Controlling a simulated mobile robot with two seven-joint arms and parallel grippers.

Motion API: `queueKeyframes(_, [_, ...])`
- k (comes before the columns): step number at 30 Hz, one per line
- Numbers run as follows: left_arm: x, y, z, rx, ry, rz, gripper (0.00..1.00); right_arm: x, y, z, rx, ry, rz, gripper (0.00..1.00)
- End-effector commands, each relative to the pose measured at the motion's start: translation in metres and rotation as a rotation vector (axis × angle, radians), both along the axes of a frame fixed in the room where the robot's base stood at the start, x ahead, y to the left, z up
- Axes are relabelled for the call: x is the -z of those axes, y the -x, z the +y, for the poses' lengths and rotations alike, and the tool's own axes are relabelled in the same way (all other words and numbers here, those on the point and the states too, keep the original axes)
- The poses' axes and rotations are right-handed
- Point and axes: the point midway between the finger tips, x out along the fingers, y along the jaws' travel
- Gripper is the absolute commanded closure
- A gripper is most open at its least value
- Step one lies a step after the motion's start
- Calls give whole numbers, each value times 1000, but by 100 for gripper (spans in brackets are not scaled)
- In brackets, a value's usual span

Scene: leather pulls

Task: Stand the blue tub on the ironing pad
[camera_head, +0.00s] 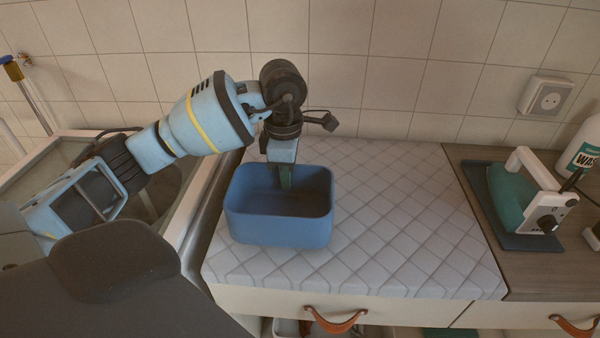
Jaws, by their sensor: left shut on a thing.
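The blue tub (278,228) is upright over the left part of the quilted ironing pad (400,235). The pad is pale with a diamond pattern. I cannot tell whether the tub's base touches the pad or hangs just above it. My left gripper (285,178) points down at the tub's back wall and is shut on it. The fingers partly hide the back rim, and one finger shows inside the tub. The tub looks empty. My right gripper is not in view.
A teal and white iron (532,192) rests on a dark mat (500,205) at the right. A white bottle (582,145) stands behind it. A sink (185,190) lies to the left. The pad's middle and right are clear. Drawers with leather pulls (335,322) are below.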

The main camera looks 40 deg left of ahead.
Motion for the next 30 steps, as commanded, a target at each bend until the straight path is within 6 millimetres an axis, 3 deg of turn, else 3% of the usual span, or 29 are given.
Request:
queueKeyframes(3, [1, -21, 2, -1, 2, 0, 100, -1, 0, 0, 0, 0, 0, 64])
queueKeyframes(9, [4, -43, 5, 0, 1, 0, 100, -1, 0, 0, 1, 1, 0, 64])
queueKeyframes(21, [5, -54, 6, 0, 0, 0, 100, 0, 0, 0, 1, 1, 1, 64])
queueKeyframes(30, [40, -54, 7, 2, 0, 0, 100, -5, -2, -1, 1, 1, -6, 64])
